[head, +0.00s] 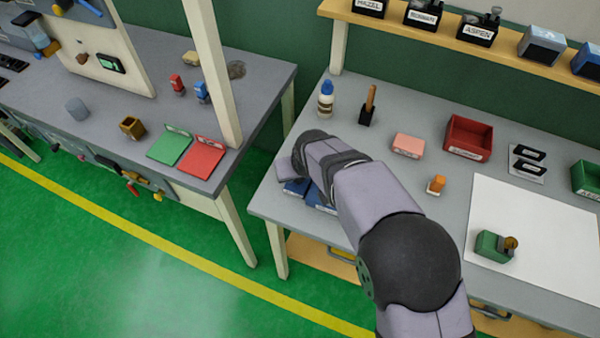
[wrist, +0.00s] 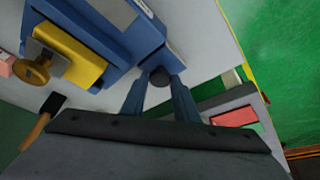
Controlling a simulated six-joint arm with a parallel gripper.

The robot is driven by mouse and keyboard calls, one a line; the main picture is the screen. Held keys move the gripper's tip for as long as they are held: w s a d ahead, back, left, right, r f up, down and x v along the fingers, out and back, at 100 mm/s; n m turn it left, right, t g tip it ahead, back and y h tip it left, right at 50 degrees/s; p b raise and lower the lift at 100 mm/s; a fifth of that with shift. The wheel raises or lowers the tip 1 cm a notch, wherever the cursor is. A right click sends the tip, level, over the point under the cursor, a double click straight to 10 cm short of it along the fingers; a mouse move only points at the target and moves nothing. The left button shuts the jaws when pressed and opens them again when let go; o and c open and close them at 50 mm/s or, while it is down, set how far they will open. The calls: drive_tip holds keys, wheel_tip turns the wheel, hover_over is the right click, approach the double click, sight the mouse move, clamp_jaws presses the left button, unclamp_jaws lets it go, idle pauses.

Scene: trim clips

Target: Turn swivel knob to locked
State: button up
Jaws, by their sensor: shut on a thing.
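A blue fixture (wrist: 110,35) fills the upper left of the wrist view, and part of blue things shows in the head view (head: 296,187) beside my arm. A yellow block (wrist: 72,55) with a brass knob (wrist: 32,71) stands out from the fixture's left. Whether the knob reads locked cannot be seen.
The bench's left edge is close.

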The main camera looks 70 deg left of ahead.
drive_tip(key=m+b, duration=0.1)
drive_tip(key=m+t+b, duration=0.1)
drive_tip(key=m, duration=0.1)
drive_tip(key=m+b, duration=0.1)
drive_tip(key=shift+s+a+f+t+b, duration=0.2)
drive_tip(key=shift+s+t+b, duration=0.05)
drive_tip(key=shift+t+b, duration=0.15)
drive_tip(key=m+t+h+b, duration=0.1)
drive_tip(key=m+b, duration=0.1)
drive_tip(key=m, duration=0.2)
drive_tip(key=shift+s+r, duration=0.1)
drive_tip(key=shift+r, duration=0.05)
drive_tip(key=m, duration=0.2)
drive_tip(key=m+t+h+p, duration=0.1)
drive_tip(key=shift+s+a+r+m, duration=0.1)
drive_tip(key=shift+a+r+m, duration=0.1)
drive_tip(key=shift+m, duration=0.2)
drive_tip(key=shift+m+h+p, duration=0.7)
drive_tip(key=shift+m+p, duration=0.5)
drive_tip(key=shift+f+m+p, duration=0.15)
drive_tip(key=shift+m+p, duration=0.4)
drive_tip(key=shift+m, duration=0.05)
drive_tip(key=o, duration=1.1)
drive_tip(key=shift+c, duration=0.2)
